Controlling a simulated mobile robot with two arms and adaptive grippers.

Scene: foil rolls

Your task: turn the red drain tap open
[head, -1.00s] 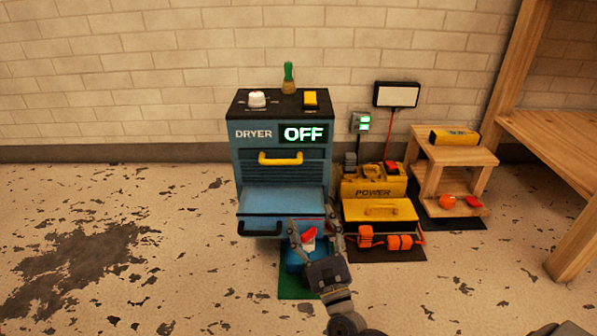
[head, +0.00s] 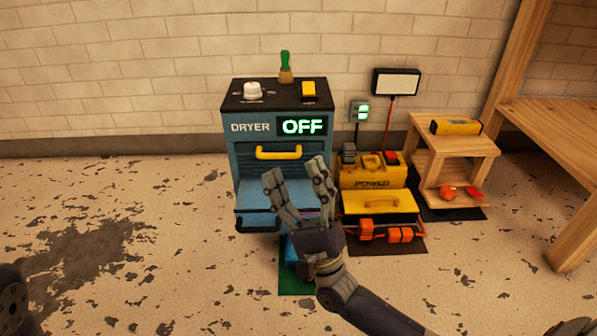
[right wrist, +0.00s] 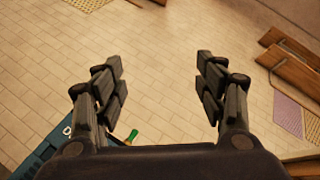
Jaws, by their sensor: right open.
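The red drain tap is not visible now; my right gripper and forearm cover the place where it showed earlier, low in front of the dryer. Part of the blue container (head: 291,252) shows beside my gripper on a green mat (head: 292,283). My right gripper (head: 295,172) is open and empty, fingers pointing up, in front of the dryer drawers in the head view. In the right wrist view the spread fingers (right wrist: 158,62) have nothing between them.
The blue dryer (head: 240,160) reads OFF and has a lower drawer pulled out. A yellow power box (head: 372,173) with orange parts stands to its right. A wooden step stand (head: 455,155) is farther right. The floor left of the dryer is clear.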

